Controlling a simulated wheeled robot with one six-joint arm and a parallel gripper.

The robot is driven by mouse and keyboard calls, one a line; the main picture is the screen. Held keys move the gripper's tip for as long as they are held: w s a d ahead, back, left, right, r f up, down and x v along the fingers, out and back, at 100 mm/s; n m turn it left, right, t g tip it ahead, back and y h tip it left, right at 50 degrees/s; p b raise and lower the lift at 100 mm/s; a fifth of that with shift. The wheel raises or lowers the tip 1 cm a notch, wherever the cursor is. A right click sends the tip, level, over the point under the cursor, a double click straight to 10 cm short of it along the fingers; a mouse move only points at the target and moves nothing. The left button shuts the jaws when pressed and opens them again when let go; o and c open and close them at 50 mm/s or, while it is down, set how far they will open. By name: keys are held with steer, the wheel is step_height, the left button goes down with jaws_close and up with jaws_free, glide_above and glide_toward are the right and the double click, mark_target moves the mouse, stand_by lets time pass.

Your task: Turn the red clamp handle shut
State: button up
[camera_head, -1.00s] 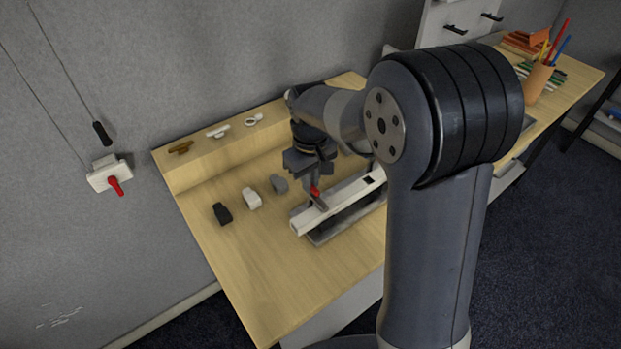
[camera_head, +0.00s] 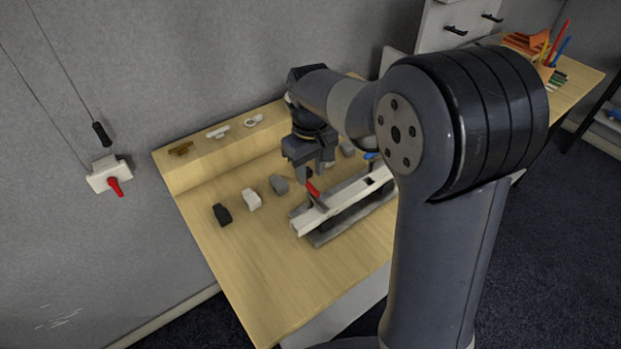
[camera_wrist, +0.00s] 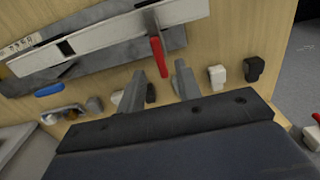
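The red clamp handle (camera_head: 314,190) sticks up at a slant from the near end of a long white bar (camera_head: 345,203) on the table. In the wrist view the handle (camera_wrist: 158,56) hangs across the edge of the white bar (camera_wrist: 110,35), with a grey metal piece at its base. My gripper (camera_head: 313,170) is just above the handle in the head view. In the wrist view its two fingers (camera_wrist: 159,72) are apart, with the handle's free end showing in the gap between the tips. I cannot tell whether they touch it.
Black (camera_head: 222,214), white (camera_head: 251,199) and grey (camera_head: 279,185) blocks stand left of the bar. A blue piece (camera_wrist: 49,90) lies along the bar's other end. A wooden ledge (camera_head: 190,172) runs along the wall. The table's front left (camera_head: 255,275) is clear.

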mark_target(311, 185)
step_height(311, 185, up, 7)
steer(key=shift+r, duration=0.15)
stand_by(0.4)
step_height(311, 185, down, 11)
steer(key=shift+r, duration=0.1)
stand_by(0.5)
